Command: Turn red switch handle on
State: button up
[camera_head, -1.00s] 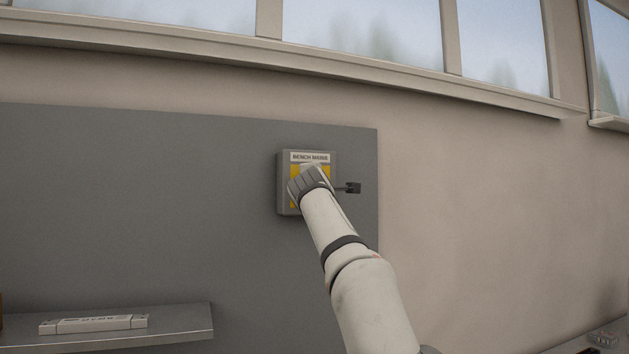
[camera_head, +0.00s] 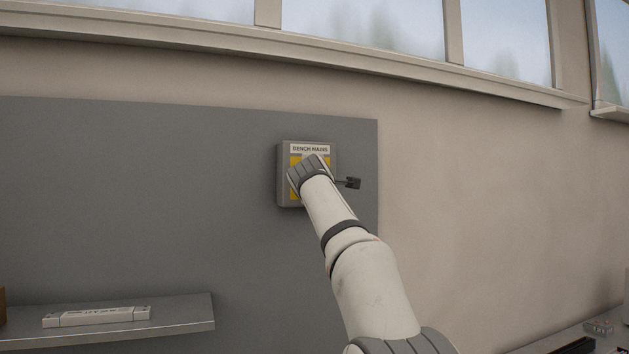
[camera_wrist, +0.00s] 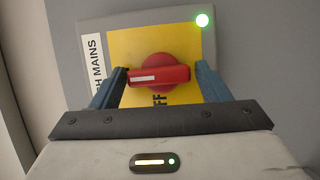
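The red switch handle (camera_wrist: 158,75) sits on a yellow plate of the grey "BENCH MAINS" box. Its bar, with a white mark at one end, points along the box's up-down direction, the mark toward the title label. The "OFF" lettering (camera_wrist: 157,100) lies beside the bar, partly hidden. My gripper (camera_wrist: 160,72) has its two blue fingers at the two ends of the bar, closed in on it; a thin gap on the right is hard to judge. A green light (camera_wrist: 202,20) glows on the box. In the head view my gripper hides the handle.
The switch box (camera_head: 283,176) is mounted on a grey wall panel (camera_head: 130,200). A shelf (camera_head: 180,318) with a white bar-shaped device (camera_head: 97,316) is at the lower left. Windows run along the top. The wall around the box is clear.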

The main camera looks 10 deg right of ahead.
jog(key=shift+o, duration=1)
jog(key=s+a+b, duration=0.1)
jog(key=s+b, duration=0.2)
jog(key=s, duration=0.4)
jog(key=shift+s+a, duration=0.25)
jog(key=shift+s, duration=0.1)
